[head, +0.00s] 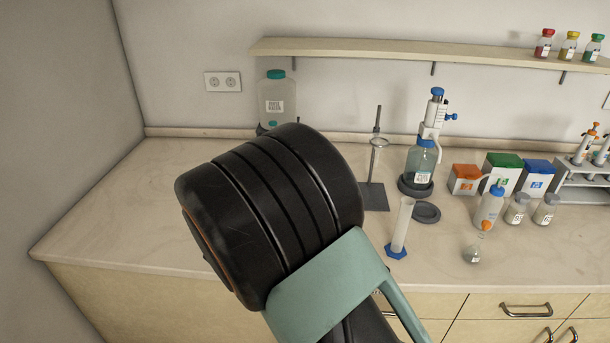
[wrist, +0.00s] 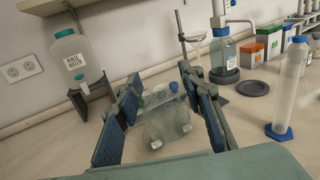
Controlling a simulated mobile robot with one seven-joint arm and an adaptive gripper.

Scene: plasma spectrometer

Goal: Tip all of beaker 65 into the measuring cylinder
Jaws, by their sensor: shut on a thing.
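The measuring cylinder (head: 402,225) is tall, clear and upright on a blue hexagonal foot, near the front of the bench in the head view. It also stands at the right edge of the wrist view (wrist: 290,85). My gripper (wrist: 162,108) is shut on a clear glass beaker (wrist: 165,127) with a label too blurred to read surely. The beaker is left of the cylinder and apart from it in the wrist view. Its contents are hard to make out. In the head view my arm hides the gripper and the beaker.
A rinse water bottle (head: 276,98) stands at the back left. Behind the cylinder are a ring stand (head: 377,165), a dispenser bottle (head: 422,165) and a flat grey disc (head: 426,212). The bench left of my arm is clear.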

